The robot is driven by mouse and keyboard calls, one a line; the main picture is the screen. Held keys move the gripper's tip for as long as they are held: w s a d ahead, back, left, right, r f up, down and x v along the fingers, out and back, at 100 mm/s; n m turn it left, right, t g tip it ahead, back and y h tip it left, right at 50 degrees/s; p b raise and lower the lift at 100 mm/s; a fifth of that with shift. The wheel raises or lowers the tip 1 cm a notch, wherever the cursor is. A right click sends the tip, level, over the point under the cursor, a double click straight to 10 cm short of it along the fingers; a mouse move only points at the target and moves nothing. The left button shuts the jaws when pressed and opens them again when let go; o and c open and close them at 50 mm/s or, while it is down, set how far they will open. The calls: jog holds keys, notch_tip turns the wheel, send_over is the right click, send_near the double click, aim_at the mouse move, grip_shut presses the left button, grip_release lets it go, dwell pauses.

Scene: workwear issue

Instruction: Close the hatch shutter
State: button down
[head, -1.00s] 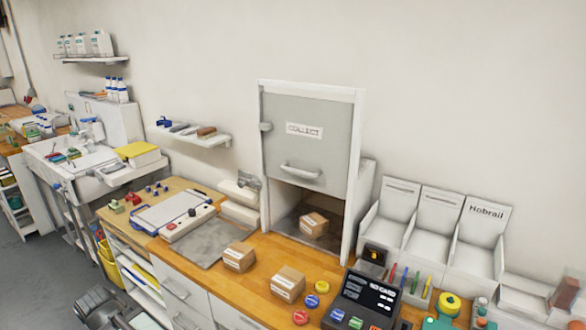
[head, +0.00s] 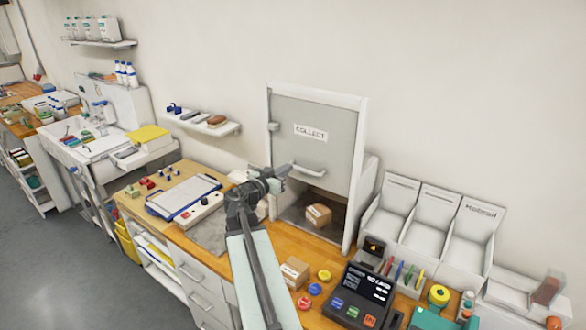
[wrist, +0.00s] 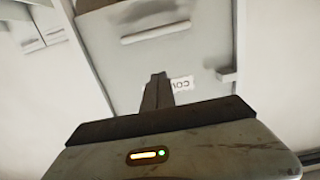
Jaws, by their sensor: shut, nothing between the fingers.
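The hatch shutter (head: 335,115) is a grey panel marked COLLECT in a white frame. It stands partly raised, with a dark opening below it and a cardboard box (head: 318,214) inside. Its white bar handle (head: 308,171) is near the panel's lower edge. My gripper (head: 282,170) is shut and empty, just left of the handle in the head view; I cannot tell whether it touches the shutter. In the wrist view the shutter (wrist: 115,65) appears upside down, with the handle (wrist: 156,32) above my closed fingertips (wrist: 157,76) and the label (wrist: 181,84) just behind them.
A carton (head: 294,271) stands on the wooden counter; another is mostly hidden behind my arm. A clipboard (head: 187,196) lies left. A card terminal (head: 358,298), coloured discs and pens are front right. White bins (head: 440,222) stand right of the hatch, a wall shelf (head: 203,123) left.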

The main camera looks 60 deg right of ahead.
jog(key=d+f+b, duration=0.4)
jog(key=d, duration=0.5)
jog(key=shift+f, duration=0.3)
jog(key=shift+d, duration=0.1)
notch_tip(320, 180, down, 29)
jog(key=b, duration=3)
jog(key=shift+f, duration=0.2)
jog(key=shift+s, duration=0.15)
